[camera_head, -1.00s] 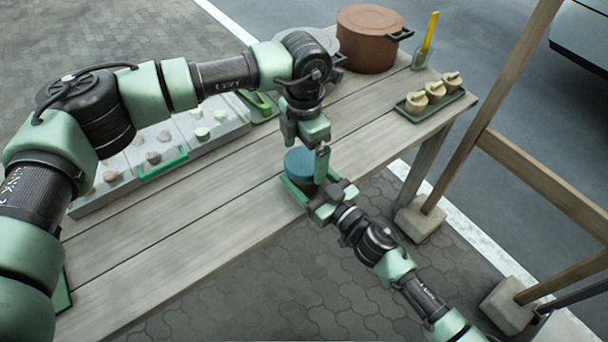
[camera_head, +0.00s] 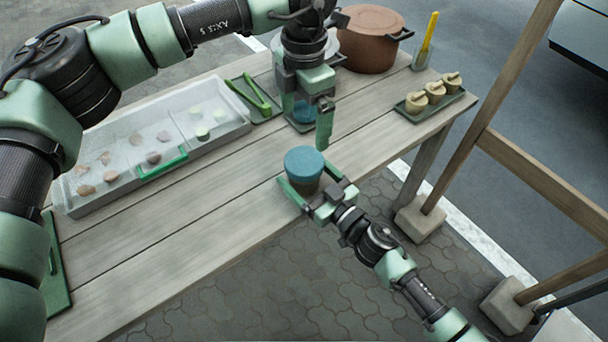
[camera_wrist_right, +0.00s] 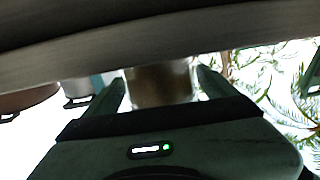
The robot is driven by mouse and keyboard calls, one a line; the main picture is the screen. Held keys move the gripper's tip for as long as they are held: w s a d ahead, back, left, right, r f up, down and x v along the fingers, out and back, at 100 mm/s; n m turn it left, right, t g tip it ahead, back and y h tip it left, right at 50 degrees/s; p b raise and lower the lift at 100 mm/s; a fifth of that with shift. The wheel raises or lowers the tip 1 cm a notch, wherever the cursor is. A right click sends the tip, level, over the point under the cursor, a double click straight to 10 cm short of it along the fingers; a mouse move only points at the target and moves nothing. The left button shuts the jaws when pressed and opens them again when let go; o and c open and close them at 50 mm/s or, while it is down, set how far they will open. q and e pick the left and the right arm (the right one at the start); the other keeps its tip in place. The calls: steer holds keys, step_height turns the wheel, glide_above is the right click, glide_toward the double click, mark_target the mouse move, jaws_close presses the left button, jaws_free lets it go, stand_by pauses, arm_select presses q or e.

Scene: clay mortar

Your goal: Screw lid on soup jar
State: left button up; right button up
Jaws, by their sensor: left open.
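The soup jar (camera_head: 304,184) stands upright at the table's near edge, its brown contents showing below a blue lid (camera_head: 304,161). The lid sits on top of the jar; how tightly cannot be told. My right gripper (camera_head: 309,196) has its fingers on either side of the jar's body and is shut on it. In the right wrist view the jar (camera_wrist_right: 160,85) fills the gap between the fingers. My left gripper (camera_head: 307,118) is open and empty, above and behind the jar, apart from the lid.
A white compartment tray (camera_head: 150,155) with food pieces lies left, beside green tongs (camera_head: 250,97). A bluish container is partly hidden behind my left gripper. A brown pot (camera_head: 370,40) and a tray of small pots (camera_head: 434,97) stand at the back. The front planks are mostly clear.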

mark_target(315, 185)
steer(key=shift+o, duration=0.2)
steer(key=v, duration=0.8)
stand_by(0.6)
